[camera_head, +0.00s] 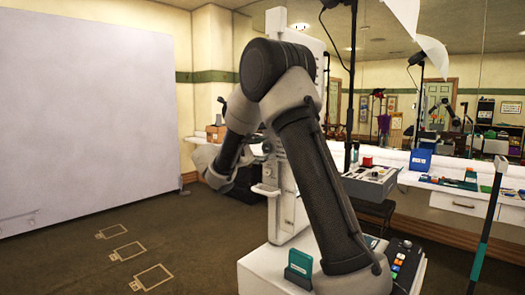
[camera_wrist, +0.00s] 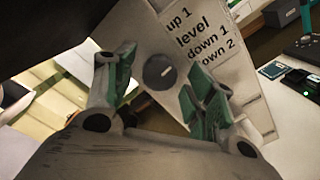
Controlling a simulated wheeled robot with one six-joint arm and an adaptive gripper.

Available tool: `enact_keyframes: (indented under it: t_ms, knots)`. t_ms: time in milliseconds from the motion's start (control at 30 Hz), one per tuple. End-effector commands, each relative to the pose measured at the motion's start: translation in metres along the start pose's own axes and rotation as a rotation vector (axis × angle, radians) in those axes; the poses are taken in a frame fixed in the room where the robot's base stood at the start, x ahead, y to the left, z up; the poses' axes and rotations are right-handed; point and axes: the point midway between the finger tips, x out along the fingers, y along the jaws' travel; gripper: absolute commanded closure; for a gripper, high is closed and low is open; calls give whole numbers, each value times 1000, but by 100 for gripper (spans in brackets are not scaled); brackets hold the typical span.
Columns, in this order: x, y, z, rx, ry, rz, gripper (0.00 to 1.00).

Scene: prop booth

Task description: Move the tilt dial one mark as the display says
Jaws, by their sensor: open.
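The tilt dial (camera_wrist: 158,72) is a dark round knob on a pale plate (camera_wrist: 150,35) in the wrist view. Black words beside it read "up 1", "level", "down 1" and "down 2", the last partly covered by a finger. A small light mark shows on the knob, but I cannot tell which word it points to. My gripper (camera_wrist: 160,74) is open, its green-padded fingers on either side of the dial with gaps between. I cannot tell how deep the fingertips reach. I cannot make out the dial or a readable display in the head view.
In the head view a large pale screen (camera_head: 90,95) stands at the left, with taped outlines (camera_head: 135,255) on the brown floor. Floor at the left is clear.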

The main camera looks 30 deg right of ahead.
Motion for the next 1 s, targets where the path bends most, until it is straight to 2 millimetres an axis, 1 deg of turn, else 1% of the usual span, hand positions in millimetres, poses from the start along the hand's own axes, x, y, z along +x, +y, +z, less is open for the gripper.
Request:
enact_keyframes:
  t_ms: [33,167,200,267,367,500,700,733,833,1000]
  knots:
    - [0,0,0,0,0,0,49]
    - [0,0,0,0,0,0,73]
    - [0,0,0,0,0,0,80]
    - [0,0,0,0,0,0,91]
    - [0,0,0,-2,0,0,92]
    - [0,0,0,-53,-2,2,92]
    - [0,0,0,-56,-2,2,92]
    - [0,0,0,-56,-2,2,65]
    - [0,0,0,-56,-2,2,46]
    - [0,0,0,-55,-2,2,45]
